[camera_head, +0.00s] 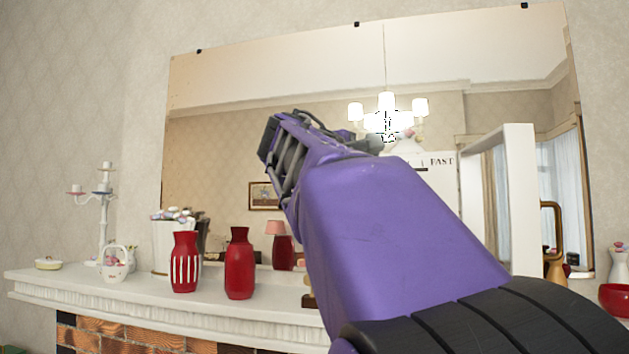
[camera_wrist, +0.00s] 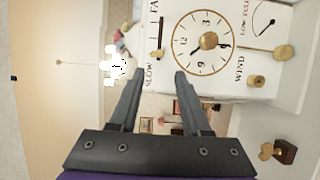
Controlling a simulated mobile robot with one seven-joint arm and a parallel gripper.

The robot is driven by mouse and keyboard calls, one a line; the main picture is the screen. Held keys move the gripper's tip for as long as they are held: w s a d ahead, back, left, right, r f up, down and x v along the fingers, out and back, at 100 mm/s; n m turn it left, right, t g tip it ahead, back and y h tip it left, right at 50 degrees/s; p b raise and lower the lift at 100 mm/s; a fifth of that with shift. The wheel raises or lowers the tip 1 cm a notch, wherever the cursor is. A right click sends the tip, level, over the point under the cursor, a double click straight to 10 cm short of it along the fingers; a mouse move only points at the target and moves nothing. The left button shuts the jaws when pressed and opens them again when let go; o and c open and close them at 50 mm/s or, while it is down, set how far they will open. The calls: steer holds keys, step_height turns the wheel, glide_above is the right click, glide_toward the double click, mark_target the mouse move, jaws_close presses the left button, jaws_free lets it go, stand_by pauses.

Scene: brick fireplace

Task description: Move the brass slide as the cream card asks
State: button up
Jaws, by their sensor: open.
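A white panel (camera_wrist: 228,90) with a clock face shows turned sideways in the wrist view. Near its edge is a dark slot (camera_wrist: 161,30) with a small brass piece (camera_wrist: 155,54) at one end, which looks like the brass slide. The words SLOW and FAST are printed close by. In the head view part of the panel (camera_head: 443,185) shows behind my arm, with FAST readable. My gripper (camera_wrist: 158,73) is open, its fingers apart, with nothing between them. The fingertips are near the slot; I cannot tell whether they touch the panel. I cannot make out a cream card.
The panel also carries a brass knob (camera_wrist: 257,81) by WIND, a brass lever end (camera_wrist: 283,52) and a gauge (camera_wrist: 265,20). Red vases (camera_head: 240,265) and a white basket (camera_head: 116,263) stand on the mantel (camera_head: 150,298). A large mirror (camera_head: 215,150) is behind.

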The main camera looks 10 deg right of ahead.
steer(key=b+v, duration=0.3)
steer(key=v, duration=0.6)
steer(key=shift+s+a, duration=0.2)
